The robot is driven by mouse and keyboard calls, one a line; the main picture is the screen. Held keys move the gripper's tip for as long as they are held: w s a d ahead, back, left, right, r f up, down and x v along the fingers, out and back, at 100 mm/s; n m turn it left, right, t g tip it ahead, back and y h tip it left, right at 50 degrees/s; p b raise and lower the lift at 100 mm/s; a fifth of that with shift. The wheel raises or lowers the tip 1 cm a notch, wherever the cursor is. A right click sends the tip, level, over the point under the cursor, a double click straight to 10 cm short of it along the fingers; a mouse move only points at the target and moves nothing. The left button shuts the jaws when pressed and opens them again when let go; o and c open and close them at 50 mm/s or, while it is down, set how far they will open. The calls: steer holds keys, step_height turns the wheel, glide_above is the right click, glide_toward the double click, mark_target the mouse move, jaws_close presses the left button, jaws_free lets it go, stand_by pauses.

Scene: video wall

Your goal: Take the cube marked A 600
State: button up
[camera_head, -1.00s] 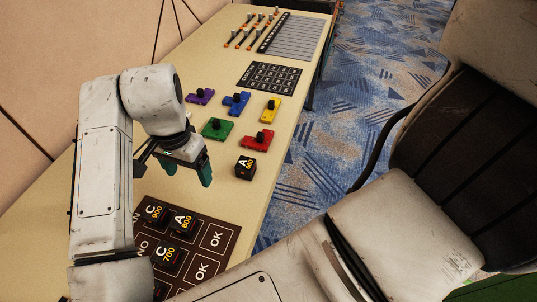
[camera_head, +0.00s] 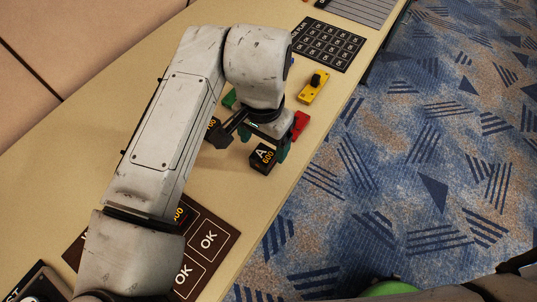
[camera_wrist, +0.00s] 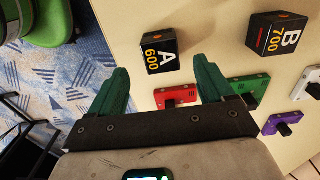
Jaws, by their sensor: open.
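The black cube marked A 600 (camera_head: 263,159) stands on the beige table near its right edge, with white and yellow lettering. In the wrist view the cube (camera_wrist: 161,50) lies just beyond the fingertips, in line with the gap between them. My gripper (camera_wrist: 161,70) is open and empty, with two green fingers pointing toward the cube. In the head view my gripper (camera_head: 254,144) is beside the cube, partly hidden by my arm. Whether the fingers touch the cube cannot be told.
A cube marked B 700 (camera_wrist: 277,34) stands right of A 600 in the wrist view. Red (camera_wrist: 185,92), green (camera_wrist: 248,88) and purple (camera_wrist: 282,122) blocks with black knobs lie close by. A yellow block (camera_head: 313,87) and a dark OK board (camera_head: 209,238) are also on the table.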

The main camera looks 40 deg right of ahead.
mark_target(263, 155)
steer(key=shift+f+b, duration=0.35)
steer(key=shift+f, duration=3)
steer(key=shift+c, duration=0.4)
steer(key=c, duration=1)
steer(key=shift+r, duration=0.1)
